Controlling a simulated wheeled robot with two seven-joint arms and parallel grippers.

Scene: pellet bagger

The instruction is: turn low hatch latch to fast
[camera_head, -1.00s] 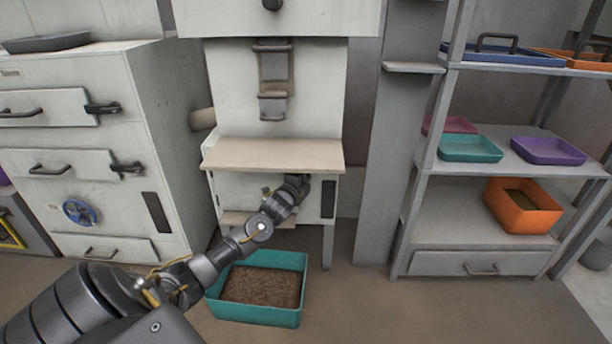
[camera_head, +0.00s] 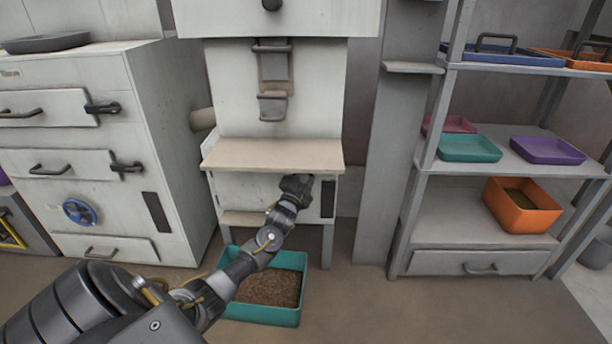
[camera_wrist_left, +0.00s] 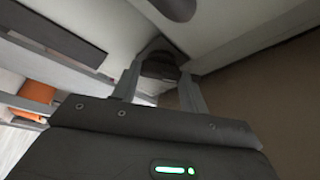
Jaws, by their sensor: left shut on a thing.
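The low hatch (camera_head: 240,190) is a pale panel under the beige ledge of the bagger. My left gripper (camera_head: 298,184) is at the upper right part of this panel, just under the ledge, and covers the latch in the head view. In the left wrist view, my left gripper's two grey fingers (camera_wrist_left: 160,80) are shut on a dark piece, the latch (camera_wrist_left: 160,64), close to the pale panel. Its exact turn angle cannot be told. My right gripper is in neither view.
A teal bin (camera_head: 290,318) of brown pellets stands on the floor below my left arm. The beige ledge (camera_head: 270,153) lies just above the gripper. A cabinet (camera_head: 170,120) with dark latches stands left. A shelf rack (camera_head: 480,215) with trays stands right.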

